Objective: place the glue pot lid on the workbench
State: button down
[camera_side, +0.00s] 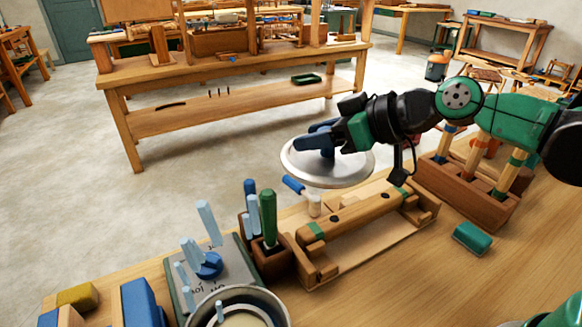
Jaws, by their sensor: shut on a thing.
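The glue pot lid (345,176) is a wide, round, silvery disc, held roughly level in the air near the middle of the picture. My gripper (318,143) reaches in from the right and is shut on the lid from above; its dark blue fingers hide the grasped part. The lid hangs above the back edge of the workbench (375,290), over the wooden frame there. An open metal pot (283,309) with a pale inside stands at the bottom of the picture, cut off by the edge.
A wooden clamp-like frame (365,208) lies below the lid. A small holder with a green-handled tool (268,215) and a grey board with blue pegs (208,268) stand left of it. A green block (472,238) and wooden rack (465,195) are right.

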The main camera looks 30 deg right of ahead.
jog(key=d+f+m+t+h, duration=0.25)
jog(key=d+m+h, duration=0.35)
jog(key=d, duration=0.5)
jog(key=a+n+y, duration=0.1)
jog(key=a, duration=0.2)
jog(key=a+r+n+g+y, duration=0.1)
jog(key=a+n+y, duration=0.1)
jog(key=a, duration=0.1)
jog(key=a+r+n+g+y, duration=0.1)
jog(key=a+n+y, duration=0.1)
jog(key=a, duration=0.1)
jog(key=shift+w+a, duration=0.2)
jog(key=shift+a, duration=0.05)
jog(key=s+a+r+n+g+y, duration=0.3)
jog(key=s+a+r+n+g, duration=0.2)
jog(key=a, duration=0.5)
jog(key=s+a+r+n+g+y, duration=0.4)
jog(key=s+a+r+n+g, duration=0.1)
jog(key=a, duration=0.5)
jog(key=s+n+g, duration=0.1)
jog(key=s+n, duration=0.1)
jog(key=n, duration=0.1)
jog(key=shift+r, duration=0.25)
jog(key=shift+a+f, duration=0.1)
notch_tip(320, 180, down, 20)
jog(key=shift+r, duration=0.25)
jog(key=shift+c, duration=2.2)
grip_release()
jog(key=shift+f, duration=0.1)
